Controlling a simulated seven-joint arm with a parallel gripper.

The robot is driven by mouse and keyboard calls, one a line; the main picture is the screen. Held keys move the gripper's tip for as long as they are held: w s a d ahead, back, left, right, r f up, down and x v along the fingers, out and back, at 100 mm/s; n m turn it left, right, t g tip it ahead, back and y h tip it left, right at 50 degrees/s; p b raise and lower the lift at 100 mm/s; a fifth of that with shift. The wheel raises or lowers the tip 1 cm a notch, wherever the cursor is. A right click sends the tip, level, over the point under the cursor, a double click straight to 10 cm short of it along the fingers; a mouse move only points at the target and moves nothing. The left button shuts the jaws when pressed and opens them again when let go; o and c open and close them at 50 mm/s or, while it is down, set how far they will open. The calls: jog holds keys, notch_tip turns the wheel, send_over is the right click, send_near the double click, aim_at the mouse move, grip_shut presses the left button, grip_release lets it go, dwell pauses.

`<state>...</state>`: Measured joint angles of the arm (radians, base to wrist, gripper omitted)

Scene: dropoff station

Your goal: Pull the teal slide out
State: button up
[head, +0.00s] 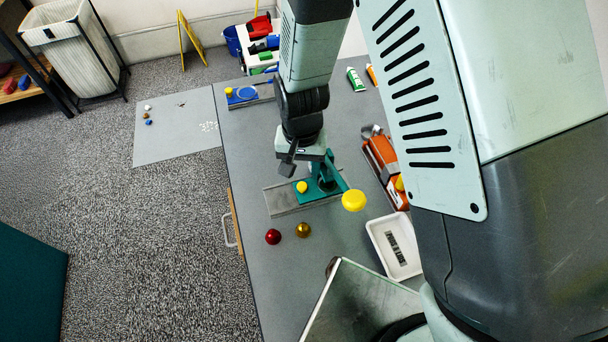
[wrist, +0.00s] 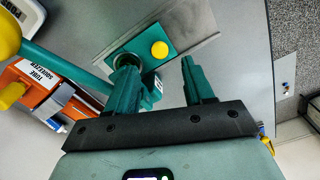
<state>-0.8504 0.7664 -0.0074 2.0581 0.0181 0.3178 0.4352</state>
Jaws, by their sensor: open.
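The teal slide (head: 313,193) lies on a grey rail plate (head: 283,202) on the table and carries a round yellow knob (head: 301,187). In the wrist view the slide (wrist: 147,70) and its knob (wrist: 159,50) show ahead of the fingertips, between their lines. My gripper (wrist: 158,72) is open and empty, with its two teal fingers apart. In the head view my gripper (head: 318,166) is above the slide's far part and partly hides it. A teal arm with a large yellow ball (head: 354,200) rises beside the slide. I cannot tell the fingertips' height above it.
A red ball (head: 273,237) and a gold ball (head: 303,230) are near the left table edge. An orange device (head: 381,158) and a white tray (head: 372,228) stand to the right. A blue slide (head: 243,95) is farther back. Bare table lies left of the rail plate.

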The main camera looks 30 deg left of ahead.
aim_at(301, 185)
notch_tip(301, 185, down, 6)
jog(key=shift+r, duration=0.1)
jog(key=shift+c, duration=0.4)
grip_shut()
